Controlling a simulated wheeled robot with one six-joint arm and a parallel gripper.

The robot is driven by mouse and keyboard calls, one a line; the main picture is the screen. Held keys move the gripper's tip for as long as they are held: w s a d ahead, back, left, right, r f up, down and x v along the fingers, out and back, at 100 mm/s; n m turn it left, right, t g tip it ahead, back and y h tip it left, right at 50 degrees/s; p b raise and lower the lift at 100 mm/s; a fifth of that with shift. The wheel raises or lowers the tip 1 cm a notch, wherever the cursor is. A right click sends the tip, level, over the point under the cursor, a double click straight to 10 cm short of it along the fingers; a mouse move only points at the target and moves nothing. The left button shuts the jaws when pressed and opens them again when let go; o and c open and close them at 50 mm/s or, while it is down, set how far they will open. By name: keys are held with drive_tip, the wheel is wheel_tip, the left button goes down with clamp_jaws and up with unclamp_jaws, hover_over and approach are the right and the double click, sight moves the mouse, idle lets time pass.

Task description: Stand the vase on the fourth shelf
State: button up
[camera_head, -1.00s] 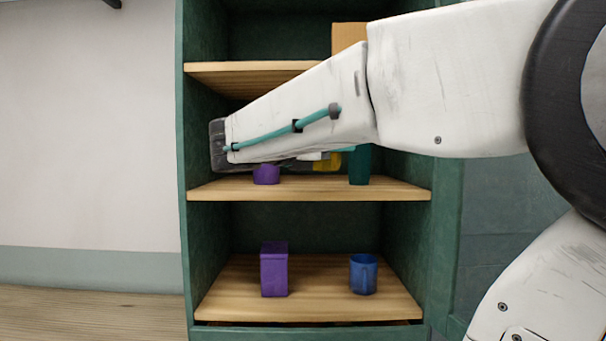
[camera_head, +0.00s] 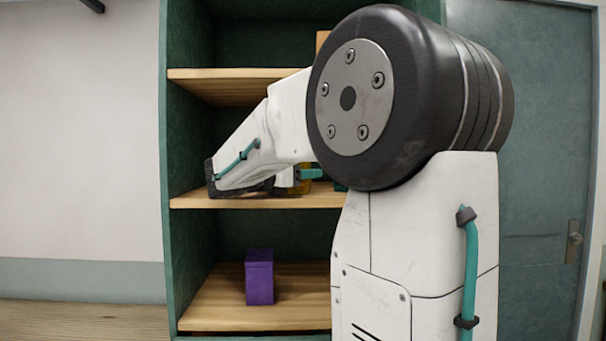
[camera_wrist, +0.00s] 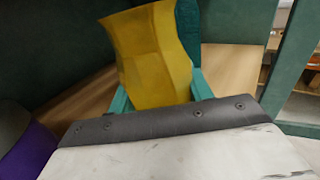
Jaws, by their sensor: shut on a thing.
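The yellow, faceted vase (camera_wrist: 155,55) stands out in the wrist view, between the teal fingers of my gripper (camera_wrist: 158,92). My gripper is shut on it. In the head view only a small yellow part of the vase (camera_head: 301,187) shows, just above the middle visible shelf (camera_head: 240,202), behind my wrist. My gripper (camera_head: 304,176) is mostly hidden there by my own arm. I cannot tell whether the vase's base touches the shelf board.
A dark teal object (camera_wrist: 188,25) stands close behind the vase. A purple object (camera_wrist: 30,152) is at the lower left of the wrist view. A purple box (camera_head: 259,278) stands on the lower shelf (camera_head: 215,312). The upper shelf (camera_head: 225,75) is overhead. Green cabinet walls enclose the sides.

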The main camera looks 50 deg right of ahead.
drive_tip(key=o, duration=1.1)
drive_tip(key=shift+f, duration=0.1)
drive_tip(key=shift+o, duration=0.2)
drive_tip(key=shift+r, duration=0.25)
drive_tip(key=v, duration=1.2)
